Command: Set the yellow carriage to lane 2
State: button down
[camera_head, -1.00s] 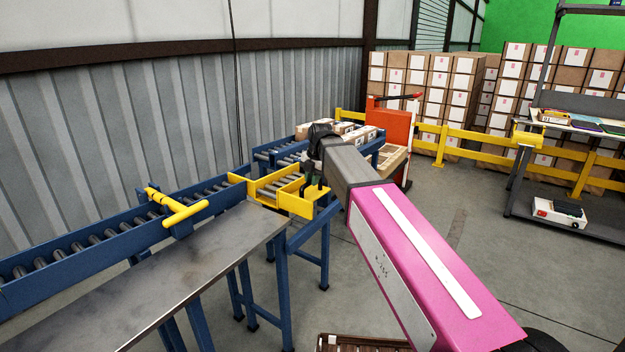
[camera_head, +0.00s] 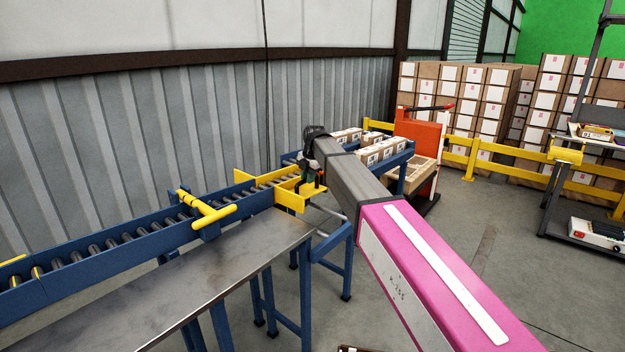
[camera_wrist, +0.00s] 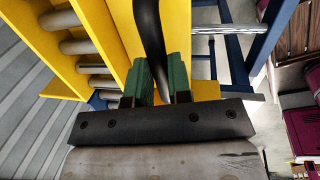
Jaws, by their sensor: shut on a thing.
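The yellow carriage (camera_head: 289,198) is a roller tray with yellow side walls at the far end of the near blue roller conveyor (camera_head: 140,243). In the wrist view its yellow walls (camera_wrist: 120,30) and grey rollers fill the upper left. My gripper (camera_head: 314,180) is at the carriage's right side. In the wrist view its green fingers (camera_wrist: 158,82) are shut on a black handle (camera_wrist: 150,35) beside the yellow wall. No lane numbers are readable.
A bare rail (camera_head: 330,213) extends right of the carriage. Several cartons (camera_head: 375,152) lie on blue conveyors behind my arm. A metal table (camera_head: 235,260) stands in front. Open floor lies to the right.

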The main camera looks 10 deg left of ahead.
jog(key=c, duration=1.1)
grip_release()
jog(key=shift+o, duration=0.2)
jog(key=shift+r, duration=0.1)
notch_tip(320, 180, up, 10)
jog(key=s+d, duration=0.1)
jog(key=d, duration=0.1)
jog(key=shift+r, duration=0.2)
